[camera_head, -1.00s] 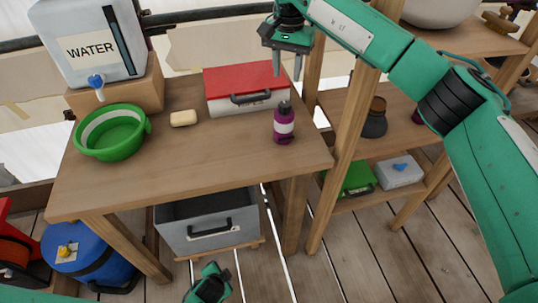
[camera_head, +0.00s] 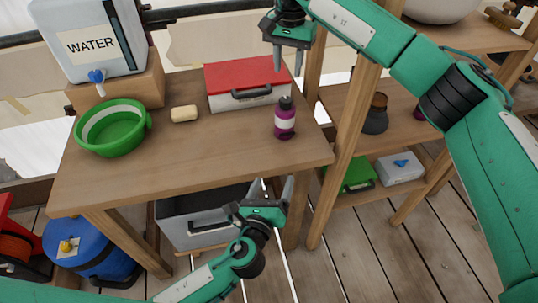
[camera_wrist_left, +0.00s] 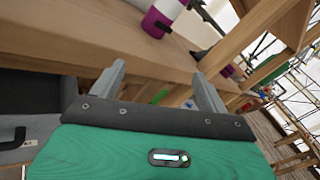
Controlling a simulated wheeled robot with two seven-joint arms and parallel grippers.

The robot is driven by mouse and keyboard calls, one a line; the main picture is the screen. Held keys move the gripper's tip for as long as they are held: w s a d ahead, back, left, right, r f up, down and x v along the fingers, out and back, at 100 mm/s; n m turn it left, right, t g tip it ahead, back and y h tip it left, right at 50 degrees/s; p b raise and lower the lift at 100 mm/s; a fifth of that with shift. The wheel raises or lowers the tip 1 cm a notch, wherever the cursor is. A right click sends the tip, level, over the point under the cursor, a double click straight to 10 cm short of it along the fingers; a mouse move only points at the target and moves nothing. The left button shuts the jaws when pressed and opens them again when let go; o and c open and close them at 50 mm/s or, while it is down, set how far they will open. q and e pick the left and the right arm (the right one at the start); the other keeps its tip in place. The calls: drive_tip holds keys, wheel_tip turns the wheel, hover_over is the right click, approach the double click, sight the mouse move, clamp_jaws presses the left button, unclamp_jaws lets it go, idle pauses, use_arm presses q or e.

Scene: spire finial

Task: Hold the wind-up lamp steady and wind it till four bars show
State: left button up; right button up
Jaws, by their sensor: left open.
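I cannot make out a wind-up lamp in either view. My left gripper (camera_head: 275,182) is open and empty, with its fingers pointing up in front of the table's front edge. In the left wrist view its two fingers (camera_wrist_left: 159,70) stand apart below the table edge. My right gripper (camera_head: 287,68) hangs fingers down above the back right of the table, near the red-lidded box. Its fingers are apart with nothing between them. A purple bottle (camera_head: 285,122) with a white band and dark cap stands upright on the table, between the two grippers in the head view.
The wooden table (camera_head: 200,160) holds a green basin (camera_head: 112,140), a soap bar (camera_head: 184,114), a red-lidded box (camera_head: 247,82) and a water container (camera_head: 88,40) on a block. A grey crate (camera_head: 185,215) sits underneath. A shelf post (camera_head: 343,140) stands right. The table's front middle is clear.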

use_arm(q)
drive_tip(key=m, duration=0.4)
drive_tip(key=m+h, duration=0.1)
drive_tip(key=m, duration=0.1)
approach(285, 122)
drive_tip(key=f, duration=0.3)
drive_tip(key=shift+s+a, duration=0.2)
drive_tip(key=shift+a, duration=0.2)
drive_tip(key=x, duration=1.3)
drive_tip(key=shift+w, duration=0.4)
drive_tip(key=c, duration=1.2)
